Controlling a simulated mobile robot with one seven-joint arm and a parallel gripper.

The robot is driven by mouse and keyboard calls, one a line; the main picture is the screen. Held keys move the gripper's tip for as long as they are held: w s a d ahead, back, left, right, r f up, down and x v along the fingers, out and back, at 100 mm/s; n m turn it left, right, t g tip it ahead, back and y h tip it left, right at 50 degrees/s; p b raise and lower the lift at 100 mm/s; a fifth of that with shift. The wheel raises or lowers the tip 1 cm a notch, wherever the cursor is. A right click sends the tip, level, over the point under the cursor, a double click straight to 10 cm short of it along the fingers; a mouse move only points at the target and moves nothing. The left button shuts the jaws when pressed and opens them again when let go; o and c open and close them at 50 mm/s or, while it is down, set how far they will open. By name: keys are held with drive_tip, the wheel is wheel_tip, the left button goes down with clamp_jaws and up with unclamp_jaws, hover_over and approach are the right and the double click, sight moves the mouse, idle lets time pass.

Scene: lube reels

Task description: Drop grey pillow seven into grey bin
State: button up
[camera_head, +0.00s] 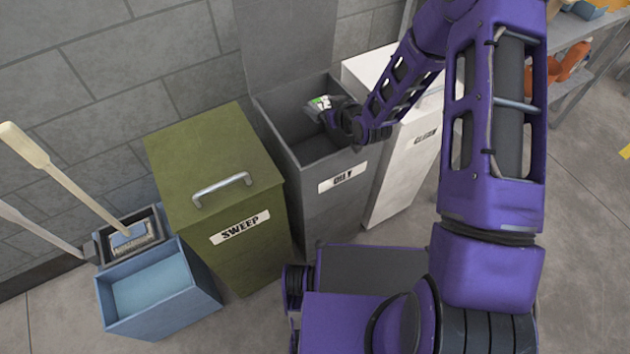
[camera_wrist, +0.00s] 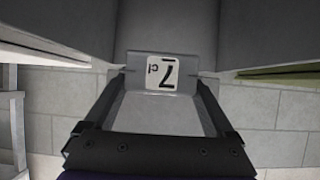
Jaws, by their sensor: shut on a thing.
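The grey bin (camera_head: 336,210), labelled "OILY", stands between the green and white bins with its lid (camera_head: 287,45) raised against the wall. My gripper (camera_head: 334,115) is over the bin's open mouth. It is shut on grey pillow seven (camera_wrist: 160,112), which carries a white label with a "7" and shows between the two dark fingers in the wrist view. In the head view only a small part of the pillow, with a white and green patch (camera_head: 320,102), shows clearly. The lower inside of the bin is partly hidden.
A green bin (camera_head: 215,165) labelled "SWEEP" stands shut on the left, and a white bin (camera_head: 402,180) on the right. A blue mop bucket (camera_head: 150,295) is at the far left. Shelves (camera_head: 575,30) stand at the upper right.

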drive_tip(key=shift+f, duration=0.7)
drive_tip(key=o, duration=1.2)
drive_tip(key=p+v, duration=0.1)
drive_tip(key=v, duration=1.6)
drive_tip(key=shift+s+d, duration=0.1)
drive_tip(key=shift+s, duration=0.05)
